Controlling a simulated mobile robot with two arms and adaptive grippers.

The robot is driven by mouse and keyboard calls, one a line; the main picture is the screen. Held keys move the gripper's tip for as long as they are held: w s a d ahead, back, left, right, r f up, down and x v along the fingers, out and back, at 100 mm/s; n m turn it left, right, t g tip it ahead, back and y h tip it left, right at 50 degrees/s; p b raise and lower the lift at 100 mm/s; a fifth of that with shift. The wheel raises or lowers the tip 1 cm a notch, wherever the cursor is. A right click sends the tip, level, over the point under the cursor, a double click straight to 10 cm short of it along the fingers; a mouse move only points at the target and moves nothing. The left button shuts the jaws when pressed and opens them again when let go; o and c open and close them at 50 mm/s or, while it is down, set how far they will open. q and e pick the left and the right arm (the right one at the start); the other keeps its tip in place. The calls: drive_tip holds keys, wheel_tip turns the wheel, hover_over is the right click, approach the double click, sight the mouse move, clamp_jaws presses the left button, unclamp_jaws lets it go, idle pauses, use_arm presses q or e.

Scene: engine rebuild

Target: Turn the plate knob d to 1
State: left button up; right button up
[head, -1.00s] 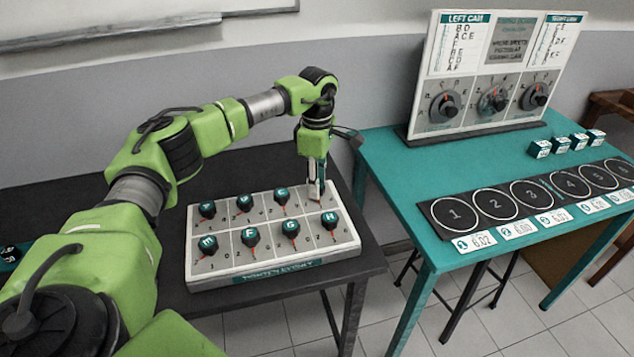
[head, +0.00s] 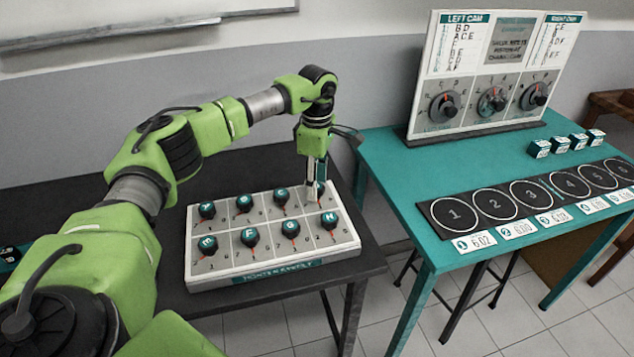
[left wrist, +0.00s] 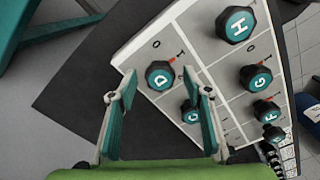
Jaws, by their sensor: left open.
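Plate knob D (left wrist: 160,75) is a dark round knob with a teal cap. In the left wrist view its red pointer mark is on the side of the printed 1, away from the 0. It sits on the white knob plate (head: 352,243); in the head view my gripper largely covers it. My left gripper (head: 314,190) is above the plate's far right corner. It is open and empty; in the left wrist view its teal fingers (left wrist: 158,98) stand on either side of the line to knob D, apart from it. My right gripper is not in view.
Knob H (head: 329,221), knob G (head: 290,229) and knob C (head: 281,197) are close neighbours of knob D. A teal table (head: 395,165) with a cam panel (head: 450,80), several small blocks and a numbered black strip (head: 475,218) stands to the right.

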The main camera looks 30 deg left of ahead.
use_arm(q)
wheel_tip(320, 180, up, 12)
drive_tip(key=shift+f, duration=0.15)
idle(0.7)
